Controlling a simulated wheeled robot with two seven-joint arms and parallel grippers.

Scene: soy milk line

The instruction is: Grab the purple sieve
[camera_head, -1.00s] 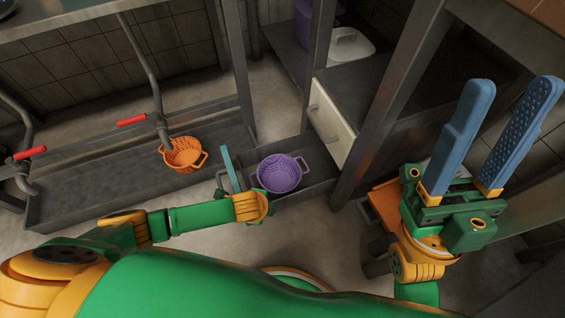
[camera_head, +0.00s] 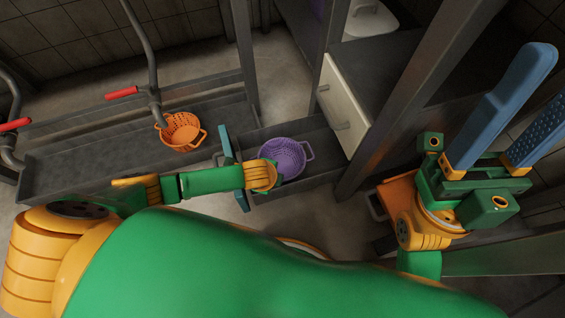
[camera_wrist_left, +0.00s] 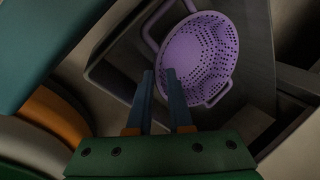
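The purple sieve (camera_head: 282,157) is a perforated round bowl with side handles. It sits in the right part of a grey metal trough (camera_head: 325,170). My left wrist partly covers its left side in the head view. My left gripper (camera_wrist_left: 160,76) has two blue fingers apart with nothing between them. In the left wrist view its fingertips point toward the near-left rim of the sieve (camera_wrist_left: 200,55), and I cannot tell whether they touch it. In the head view these fingers are hidden. My right gripper (camera_head: 548,78) is open and empty, raised at the far right.
An orange sieve (camera_head: 182,132) stands in the left trough (camera_head: 70,172) under a bent pipe. Red handles (camera_head: 122,93) are on the pipes. A white drawer front (camera_head: 340,105) and a metal post (camera_head: 395,110) stand right of the purple sieve. An orange item (camera_head: 398,195) lies under my right arm.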

